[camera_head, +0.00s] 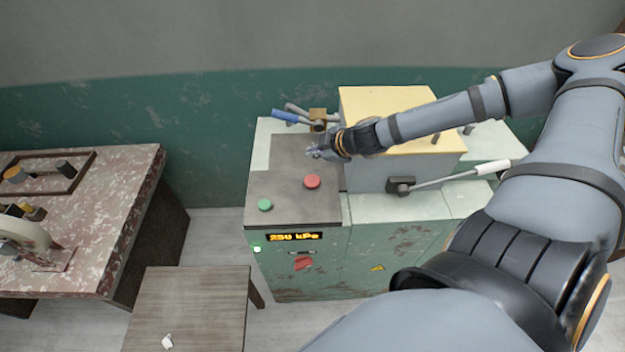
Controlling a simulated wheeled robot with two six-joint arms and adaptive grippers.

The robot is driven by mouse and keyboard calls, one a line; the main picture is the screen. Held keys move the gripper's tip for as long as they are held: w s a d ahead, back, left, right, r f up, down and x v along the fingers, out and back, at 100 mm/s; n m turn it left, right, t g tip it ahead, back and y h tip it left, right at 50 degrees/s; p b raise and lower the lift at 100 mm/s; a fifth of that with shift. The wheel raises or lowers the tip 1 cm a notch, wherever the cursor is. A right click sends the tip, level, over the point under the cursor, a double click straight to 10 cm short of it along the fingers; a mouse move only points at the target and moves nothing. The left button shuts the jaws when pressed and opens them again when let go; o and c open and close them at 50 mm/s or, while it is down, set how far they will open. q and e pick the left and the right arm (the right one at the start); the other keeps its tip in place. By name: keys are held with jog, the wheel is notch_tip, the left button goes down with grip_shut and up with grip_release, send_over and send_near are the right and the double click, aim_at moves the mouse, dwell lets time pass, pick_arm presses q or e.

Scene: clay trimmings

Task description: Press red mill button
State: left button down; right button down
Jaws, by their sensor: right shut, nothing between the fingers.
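The red mill button (312,181) is a round red cap on the dark top panel (278,207) of the pale green machine. A green button (265,204) sits to its left and nearer the front. My right gripper (314,152) is shut and empty. It shows just beyond the red button in the picture, over the dark panel, with a visible gap between fingertips and button. Its height above the panel is hard to tell. My left gripper is not in view.
A blue-handled lever (285,116) stands behind the panel. A white-handled lever (492,167) and a yellow-topped box (385,103) are on the machine's right. A display (294,237) reads 250 kPa. A wooden table (190,300) and a worn bench (110,200) stand left.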

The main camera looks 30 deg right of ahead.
aim_at(314, 181)
jog(key=shift+f, duration=0.1)
notch_tip(314, 181, down, 9)
jog(key=b, duration=0.8)
jog(key=shift+b, duration=0.4)
dwell(0.6)
jog(key=shift+f+b, duration=0.25)
jog(key=shift+b, duration=0.15)
jog(key=shift+f+b, duration=0.4)
jog(key=shift+b, duration=0.05)
dwell(0.5)
dwell(0.3)
jog(key=shift+r+p, duration=0.8)
jog(key=shift+r, duration=0.05)
